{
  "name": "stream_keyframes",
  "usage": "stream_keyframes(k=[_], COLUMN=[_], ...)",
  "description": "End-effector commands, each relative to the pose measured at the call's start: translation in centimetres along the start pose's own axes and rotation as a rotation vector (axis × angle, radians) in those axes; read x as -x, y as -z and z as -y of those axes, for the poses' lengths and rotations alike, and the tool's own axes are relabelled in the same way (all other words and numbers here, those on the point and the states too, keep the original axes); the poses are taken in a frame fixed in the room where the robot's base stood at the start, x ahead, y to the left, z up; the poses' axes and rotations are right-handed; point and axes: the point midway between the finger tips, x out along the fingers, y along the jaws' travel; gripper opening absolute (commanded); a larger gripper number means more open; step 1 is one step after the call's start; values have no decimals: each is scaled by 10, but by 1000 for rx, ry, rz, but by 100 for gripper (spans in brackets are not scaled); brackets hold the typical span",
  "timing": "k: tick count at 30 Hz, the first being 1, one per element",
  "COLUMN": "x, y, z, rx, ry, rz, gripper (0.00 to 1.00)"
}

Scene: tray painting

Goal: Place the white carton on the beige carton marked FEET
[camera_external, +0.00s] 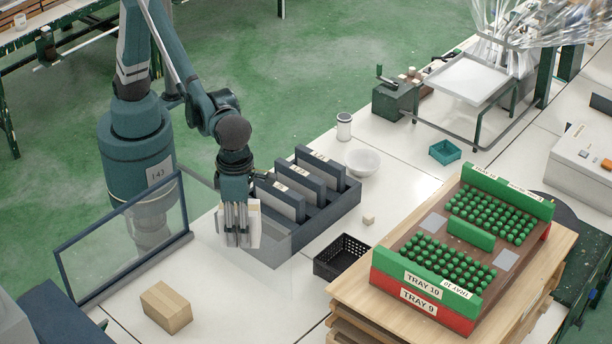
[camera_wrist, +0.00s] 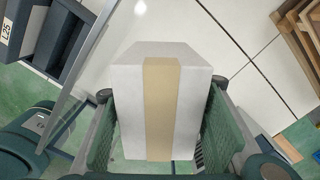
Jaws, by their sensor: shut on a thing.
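My gripper (camera_external: 239,225) is shut on the white carton (camera_external: 252,222) and holds it above the white table, left of the dark blue rack. In the wrist view the white carton (camera_wrist: 128,85) with a beige band down its middle fills the space between my fingers (camera_wrist: 160,135). A beige carton (camera_external: 167,307) lies on the table at the lower left, below and to the left of my gripper. No FEET marking can be read on it. The beige carton is not recognisable in the wrist view.
A clear framed panel (camera_external: 120,240) stands left of my gripper. The dark blue rack (camera_external: 318,215) with several upright slabs is just right of it. A black basket (camera_external: 341,258) and stacked trays (camera_external: 420,302) are further right. Table around the beige carton is mostly clear.

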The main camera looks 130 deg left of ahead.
Motion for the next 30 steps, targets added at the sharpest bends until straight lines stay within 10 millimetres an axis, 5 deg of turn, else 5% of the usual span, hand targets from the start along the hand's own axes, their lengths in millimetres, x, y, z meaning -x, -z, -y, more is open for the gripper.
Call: stream_keyframes(k=[18, 30], x=[-1, -10], y=[174, 237], z=[42, 47], rx=[-199, -270], ry=[0, 0], rz=[0, 0], gripper=[25, 25])
